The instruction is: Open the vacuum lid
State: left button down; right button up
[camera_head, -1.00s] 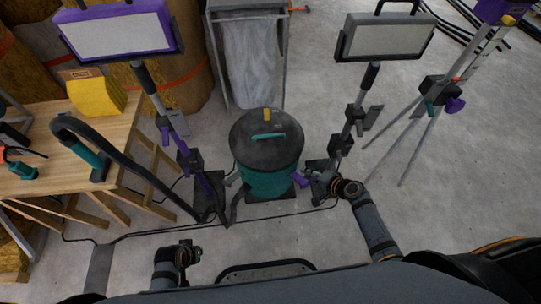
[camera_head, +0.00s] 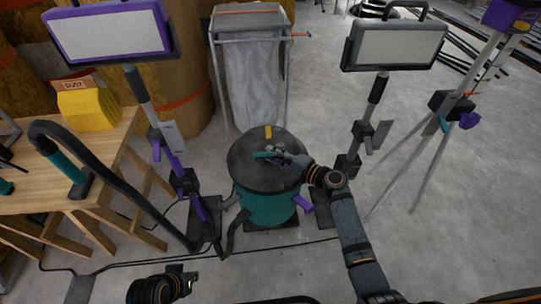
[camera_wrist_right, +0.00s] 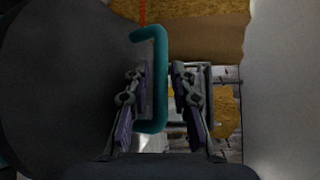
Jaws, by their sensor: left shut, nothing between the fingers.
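The vacuum is a teal drum (camera_head: 268,208) with a dark round lid (camera_head: 248,172) on top, closed and level. A teal handle (camera_head: 264,155) stands on the lid; it also shows in the right wrist view (camera_wrist_right: 161,65). A purple latch (camera_head: 304,204) sticks out at the drum's right side. My right gripper (camera_head: 279,157) is over the lid at the handle. In the wrist view its fingers (camera_wrist_right: 160,98) are open, with the handle's bar between them and no clear contact. My left gripper (camera_head: 189,280) is shut and empty, low at the front left, away from the vacuum.
A wooden table (camera_head: 125,128) with a black hose (camera_head: 110,175) stands at left. Work lights on stands flank the vacuum, purple (camera_head: 110,32) and black (camera_head: 395,45). A bag frame (camera_head: 252,70) stands behind. Cables cross the floor in front; open floor lies at right.

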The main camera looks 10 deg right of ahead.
jog(key=shift+w+a+f, duration=0.1)
jog(key=shift+w+a, duration=0.4)
jog(key=shift+w, duration=0.05)
grip_shut()
